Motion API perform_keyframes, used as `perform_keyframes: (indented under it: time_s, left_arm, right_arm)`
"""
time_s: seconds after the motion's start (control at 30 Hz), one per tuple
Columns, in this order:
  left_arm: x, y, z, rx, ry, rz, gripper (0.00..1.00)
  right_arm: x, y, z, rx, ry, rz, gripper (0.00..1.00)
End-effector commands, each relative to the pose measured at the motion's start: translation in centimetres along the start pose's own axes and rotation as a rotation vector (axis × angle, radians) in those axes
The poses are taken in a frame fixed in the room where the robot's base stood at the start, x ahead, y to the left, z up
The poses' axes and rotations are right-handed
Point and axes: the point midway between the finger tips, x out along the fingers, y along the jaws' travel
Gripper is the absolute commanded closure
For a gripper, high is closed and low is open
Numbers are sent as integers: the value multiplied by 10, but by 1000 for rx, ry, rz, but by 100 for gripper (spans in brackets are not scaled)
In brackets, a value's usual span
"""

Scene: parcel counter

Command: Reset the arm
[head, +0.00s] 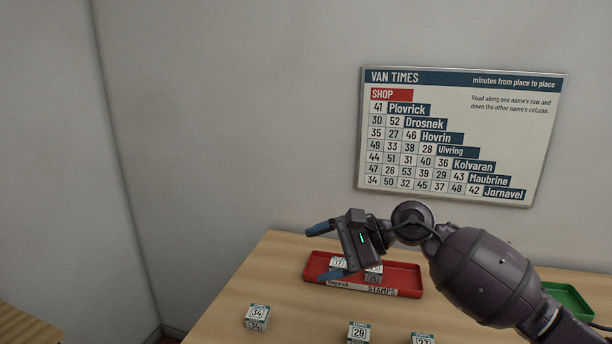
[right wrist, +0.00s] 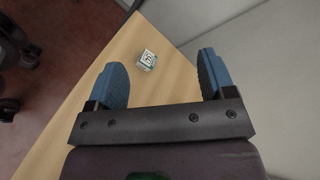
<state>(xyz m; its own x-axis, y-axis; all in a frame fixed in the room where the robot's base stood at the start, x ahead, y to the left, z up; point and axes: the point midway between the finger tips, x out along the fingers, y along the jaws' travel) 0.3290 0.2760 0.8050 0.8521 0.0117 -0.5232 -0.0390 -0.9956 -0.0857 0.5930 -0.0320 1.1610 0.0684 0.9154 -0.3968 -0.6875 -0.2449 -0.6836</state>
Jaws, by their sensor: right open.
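My right gripper (head: 326,251) is open and empty, held above the red stamps tray (head: 405,279) in the head view. Its two blue fingertips are spread wide. In the right wrist view the right gripper (right wrist: 165,78) also shows open, with nothing between its fingers. My right arm comes in from the right and partly hides the tray and the stamp cubes in it. My left gripper is in neither view.
On the wooden counter (head: 225,315) stand cubes marked 34 (head: 257,316) and 29 (head: 359,332), and another (head: 422,339) at the bottom edge. A green tray (head: 570,299) is at the right. A van times board (head: 460,135) hangs on the wall behind.

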Motion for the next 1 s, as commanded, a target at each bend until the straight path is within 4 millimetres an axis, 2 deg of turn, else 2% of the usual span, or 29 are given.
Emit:
perform_keyframes:
  time_s: [0.1,0.27,0.4,0.57,0.67,0.77,0.97,1.0]
  left_arm:
    - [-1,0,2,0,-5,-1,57]
    - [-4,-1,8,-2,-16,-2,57]
    - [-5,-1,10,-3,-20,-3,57]
    - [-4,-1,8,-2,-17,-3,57]
    - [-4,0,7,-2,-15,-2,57]
    - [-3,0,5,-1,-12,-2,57]
    - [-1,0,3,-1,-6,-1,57]
    - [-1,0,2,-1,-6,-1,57]
  right_arm:
    - [7,6,19,239,-165,-200,24]
    - [-5,6,32,594,-383,-461,24]
    - [-29,12,28,925,-574,-680,24]
    - [-64,31,8,1315,-793,-927,24]
    - [-86,52,-10,1556,-931,-1081,24]
    - [-106,83,-31,1794,-1069,-1240,24]
    - [-138,167,-64,2233,-1348,-1588,24]
    - [-142,187,-69,-2262,1373,1628,24]
